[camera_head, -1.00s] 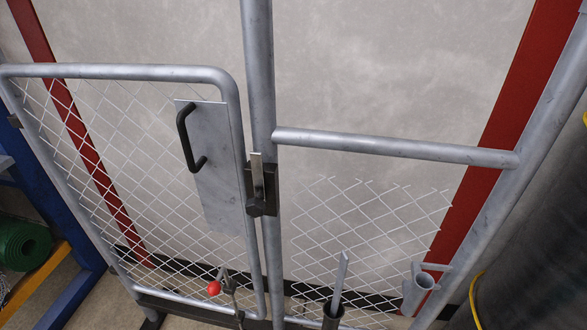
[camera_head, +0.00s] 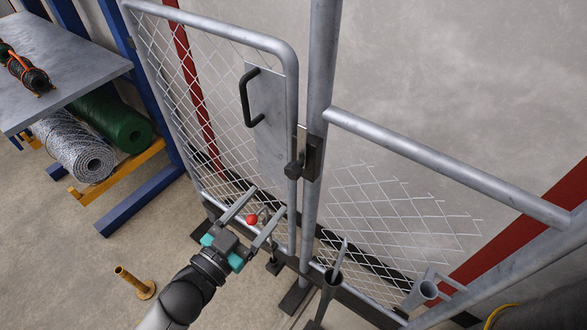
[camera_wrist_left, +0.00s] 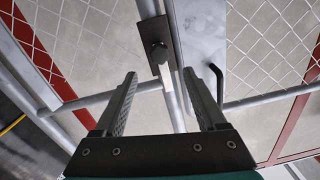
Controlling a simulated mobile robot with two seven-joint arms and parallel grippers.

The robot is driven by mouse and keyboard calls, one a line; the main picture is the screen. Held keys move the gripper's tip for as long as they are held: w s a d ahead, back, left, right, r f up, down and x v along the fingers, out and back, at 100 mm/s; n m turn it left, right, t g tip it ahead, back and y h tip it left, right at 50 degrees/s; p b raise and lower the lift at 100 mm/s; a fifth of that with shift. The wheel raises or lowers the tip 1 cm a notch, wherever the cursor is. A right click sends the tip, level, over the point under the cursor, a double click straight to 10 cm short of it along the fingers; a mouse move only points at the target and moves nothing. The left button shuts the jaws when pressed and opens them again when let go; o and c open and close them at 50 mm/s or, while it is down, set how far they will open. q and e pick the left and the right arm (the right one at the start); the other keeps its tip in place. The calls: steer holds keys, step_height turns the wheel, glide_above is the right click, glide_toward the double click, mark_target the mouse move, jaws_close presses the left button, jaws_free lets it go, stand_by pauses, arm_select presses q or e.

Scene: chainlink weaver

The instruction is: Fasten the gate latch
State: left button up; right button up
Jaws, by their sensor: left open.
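The wire-mesh gate (camera_head: 213,25) stands on the left of a grey post (camera_head: 318,90), its frame close to the post, with a black pull handle (camera_head: 247,97) on a plate. The latch is a dark plate (camera_head: 313,158) on the post with a dark pivot knob (camera_head: 294,170) and a flat grey bar. In the left wrist view the bar (camera_wrist_left: 172,95) extends from the knob (camera_wrist_left: 158,53) between my fingers in the picture; contact cannot be told. My left gripper (camera_head: 266,200) is open and empty, below the latch and near the gate. My right gripper is out of view.
A red ball knob (camera_head: 251,219) shows between my left fingers, low at the gate. A fixed mesh panel (camera_head: 385,215) with a rail is right of the post. A shelf (camera_head: 55,55) with rolls (camera_head: 75,150) stands left. A brass-coloured post (camera_head: 133,283) stands on open floor.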

mark_target(290, 175)
arm_select(q)
steer(key=x, duration=1)
steer(key=shift+w+d, duration=0.25)
jaws_close()
stand_by(1.1)
